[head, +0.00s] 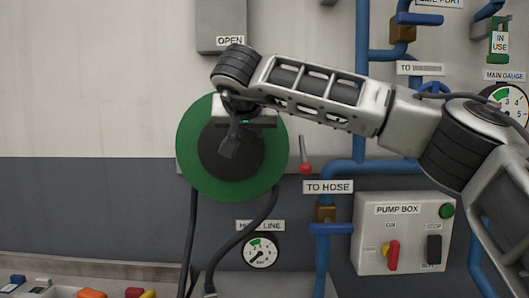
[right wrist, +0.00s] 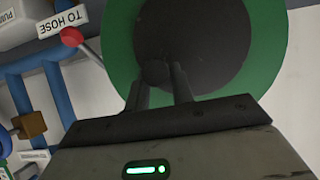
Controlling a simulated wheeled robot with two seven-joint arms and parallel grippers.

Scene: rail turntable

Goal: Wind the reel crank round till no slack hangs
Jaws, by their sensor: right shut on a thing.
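The hose reel (head: 192,155) is a green disc with a dark hub (head: 252,155) on the wall, left of centre in the head view. It also fills the top of the right wrist view (right wrist: 268,60). My right gripper (head: 230,148) is in front of the hub, its fingers (right wrist: 164,78) close together around a small dark crank knob (right wrist: 155,70). The crank arm cannot be made out against the hub. A black hose (head: 246,233) hangs from the reel, with another strand (head: 189,240) straight down at the left. My left gripper is not in view.
A red-knobbed lever (head: 305,167) sticks out just right of the reel. Blue pipes (head: 362,100), a pump box (head: 403,240) and a hose line gauge (head: 260,252) are close by. A grey box (head: 220,22) is above. Small coloured items (head: 90,293) lie at lower left.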

